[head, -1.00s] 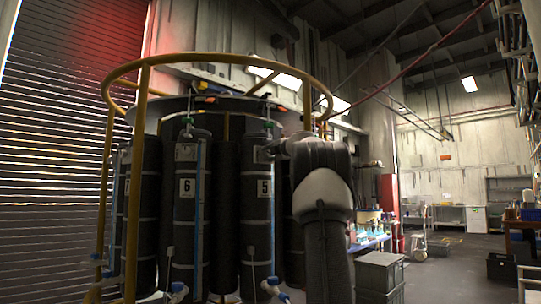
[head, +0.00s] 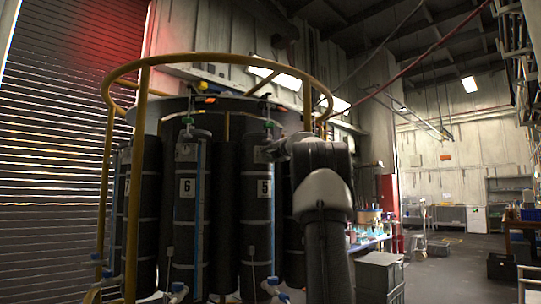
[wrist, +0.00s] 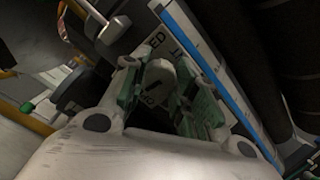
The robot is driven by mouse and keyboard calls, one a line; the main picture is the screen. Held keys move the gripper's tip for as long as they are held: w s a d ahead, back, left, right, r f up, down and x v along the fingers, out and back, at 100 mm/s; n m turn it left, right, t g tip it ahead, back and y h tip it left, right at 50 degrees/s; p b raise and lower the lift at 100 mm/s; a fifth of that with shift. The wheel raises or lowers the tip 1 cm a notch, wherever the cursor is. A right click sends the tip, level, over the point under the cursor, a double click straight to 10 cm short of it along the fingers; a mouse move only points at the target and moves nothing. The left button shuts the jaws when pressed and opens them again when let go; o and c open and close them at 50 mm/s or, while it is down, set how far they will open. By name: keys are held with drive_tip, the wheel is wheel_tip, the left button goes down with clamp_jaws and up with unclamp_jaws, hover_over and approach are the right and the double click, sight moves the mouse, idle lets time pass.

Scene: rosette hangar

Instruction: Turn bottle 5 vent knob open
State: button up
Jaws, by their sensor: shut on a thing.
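Bottle 5 (head: 257,215) is a tall dark cylinder with a white "5" label, standing upright in the ring of bottles in the head view. My gripper (wrist: 158,82) shows in the wrist view with green pads on both fingers. It is shut on a grey rounded knob (wrist: 161,72), which sits between the pads. A plate with dark letters, partly hidden, lies behind the knob; "ED" can be read on it. In the head view my arm reaches in from the right to the top of bottle 5, and the knob cannot be made out there.
Bottle 6 (head: 187,225) stands left of bottle 5, with a blue strip between them. A yellow rail (head: 215,57) circles above the bottles on yellow posts. A grey cabinet (head: 380,275) stands at the right, with open floor beyond it.

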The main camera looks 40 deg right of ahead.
drive_tip(key=o, duration=1)
drive_tip(key=s, duration=0.4)
drive_tip(key=s+a, duration=0.1)
drive_tip(key=s, duration=0.3)
drive_tip(key=s+a, duration=0.1)
drive_tip(key=s, duration=0.2)
drive_tip(key=shift+s, duration=0.4)
